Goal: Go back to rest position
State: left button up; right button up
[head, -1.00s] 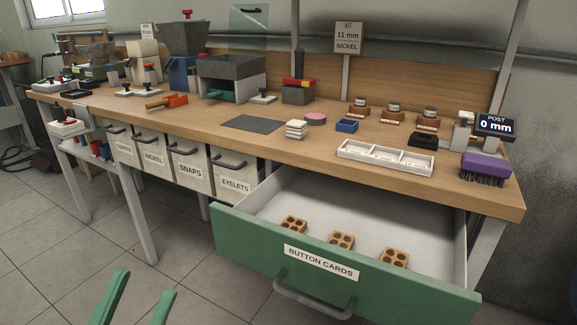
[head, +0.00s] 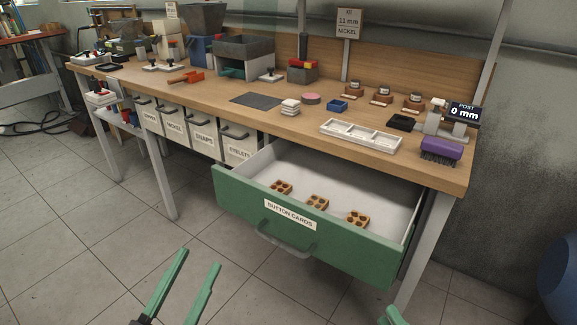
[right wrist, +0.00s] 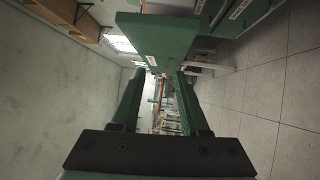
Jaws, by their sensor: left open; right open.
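My left gripper (head: 183,288) has green fingers held apart with nothing between them. It is low in the head view, over the floor in front of the bench. A small green part of my right gripper (head: 393,316) shows at the bottom edge, right of centre, below the drawer. In the right wrist view the two green fingers of my right gripper (right wrist: 158,92) are apart and empty. The green-fronted drawer (head: 333,243) labelled BUTTON CARDS stands pulled out, with three brown button cards (head: 318,203) inside. The drawer front also shows in the right wrist view (right wrist: 155,38).
The wooden bench (head: 215,95) carries a white divided tray (head: 361,136), a purple brush (head: 441,150) and a display reading 0 mm (head: 463,112). Labelled bins (head: 203,138) hang under it. A blue rounded object (head: 558,265) stands at the far right. The floor in front is clear.

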pick_arm(q)
jog(key=s+a+f+n+g+y+p, duration=0.3)
jog(key=f+g+p, duration=0.9)
jog(key=p, duration=0.9)
jog(key=s+f+n+y, duration=0.1)
jog(key=s+n+y, duration=0.1)
jog(key=s+y, duration=0.1)
jog(key=shift+s+a+f+n+y, duration=0.2)
jog(key=shift+s+f+n+y, duration=0.15)
jog(key=shift+s, duration=0.55)
pick_arm(e)
jog(key=s+m+g+h, duration=0.5)
jog(key=m+g, duration=0.3)
jog(key=m, duration=1.2)
jog(key=shift+s+a+f+g, duration=0.3)
jog(key=shift+s+f, duration=0.05)
jog(key=shift+s, duration=0.25)
